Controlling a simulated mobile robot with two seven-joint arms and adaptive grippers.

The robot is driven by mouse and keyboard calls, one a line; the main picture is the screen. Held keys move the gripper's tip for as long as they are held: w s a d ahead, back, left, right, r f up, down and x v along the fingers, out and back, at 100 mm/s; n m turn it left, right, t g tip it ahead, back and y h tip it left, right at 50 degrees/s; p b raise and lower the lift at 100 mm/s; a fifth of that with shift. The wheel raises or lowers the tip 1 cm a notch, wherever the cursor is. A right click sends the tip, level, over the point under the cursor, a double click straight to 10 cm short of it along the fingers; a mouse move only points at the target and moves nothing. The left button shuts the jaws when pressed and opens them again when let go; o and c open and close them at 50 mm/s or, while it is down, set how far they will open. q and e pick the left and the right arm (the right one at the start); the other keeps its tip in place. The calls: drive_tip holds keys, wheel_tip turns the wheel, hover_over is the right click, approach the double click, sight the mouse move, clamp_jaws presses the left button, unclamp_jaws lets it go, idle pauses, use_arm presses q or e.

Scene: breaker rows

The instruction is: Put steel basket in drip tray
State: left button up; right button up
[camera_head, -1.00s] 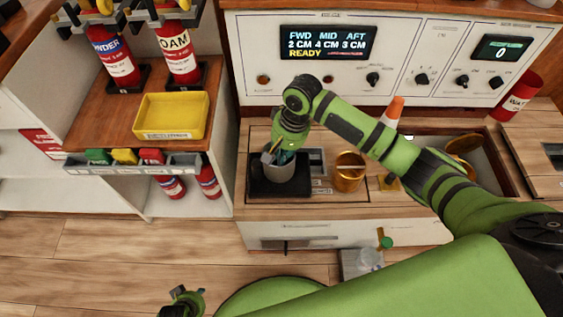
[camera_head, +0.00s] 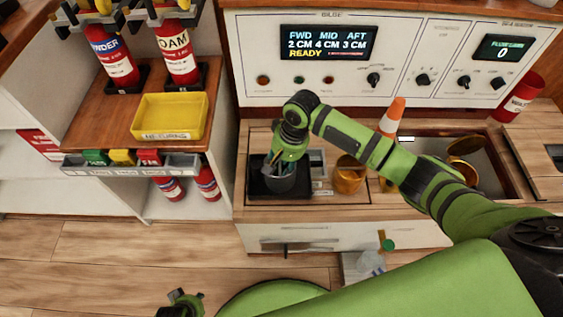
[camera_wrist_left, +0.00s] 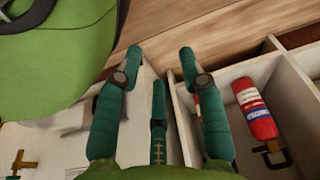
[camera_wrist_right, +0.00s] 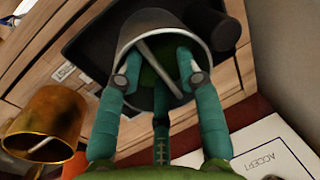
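The steel basket (camera_head: 282,181) is a grey bucket-shaped container, inside the rim of the black drip tray (camera_head: 256,188) on the counter. Whether its bottom touches the tray is hard to see. My right gripper (camera_head: 279,163) points down into the basket's mouth. In the right wrist view my right gripper (camera_wrist_right: 159,65) has its fingers inside the rim of the basket (camera_wrist_right: 148,20), with the thin handle (camera_wrist_right: 160,68) crossing between them; it seems shut on this handle. My left gripper (camera_wrist_left: 158,58) is empty, fingers apart, away from the tray.
A copper pot (camera_head: 348,178) stands just right of the tray, with an orange cone (camera_head: 392,117) behind it. A control panel (camera_head: 420,60) rises at the back. A yellow bin (camera_head: 170,115) and fire extinguishers (camera_head: 180,50) are on the left shelf unit.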

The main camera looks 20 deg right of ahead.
use_arm(q)
drive_tip(key=p, duration=0.1)
drive_tip(key=w+f+t+p, duration=0.1)
drive_tip(key=p, duration=0.1)
drive_tip(key=shift+w+a+f+t, duration=0.1)
drive_tip(key=shift+w+a+t, duration=0.1)
drive_tip(key=shift+a+t, duration=0.1)
use_arm(e)
wheel_tip(320, 180, up, 12)
drive_tip(key=d, duration=0.2)
drive_tip(key=shift+s+d, duration=0.15)
drive_tip(key=shift+s, duration=0.2)
